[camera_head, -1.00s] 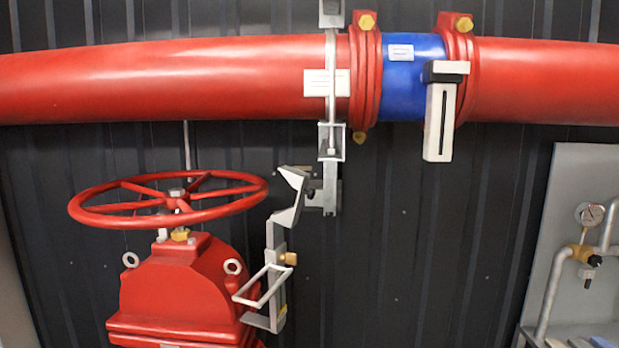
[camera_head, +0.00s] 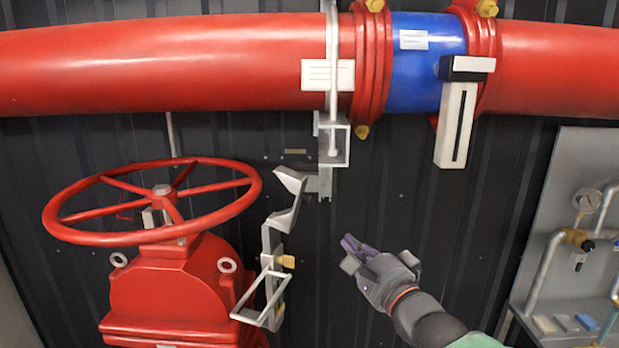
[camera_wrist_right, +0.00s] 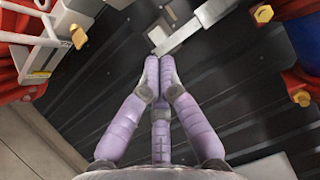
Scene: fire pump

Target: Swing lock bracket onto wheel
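The red wheel (camera_head: 160,198) sits level on top of the red valve body (camera_head: 175,300) at the left of the head view. The grey lock bracket (camera_head: 270,240) stands just right of the wheel, apart from its rim. It has an angled upper plate, a loop handle (camera_head: 258,300) and a brass knob (camera_head: 286,261). What appears to be its handle also shows at the upper left of the right wrist view (camera_wrist_right: 40,60). My right gripper (camera_head: 347,250) is right of the bracket, clear of it. Its fingertips meet with nothing between them (camera_wrist_right: 158,62). My left gripper is out of view.
A red pipe (camera_head: 180,75) with a blue section (camera_head: 420,65) runs across the top. A grey pipe support (camera_head: 333,145) hangs from it above the bracket. A white slotted part (camera_head: 456,125) hangs at right. A grey panel with a gauge (camera_head: 587,201) stands far right.

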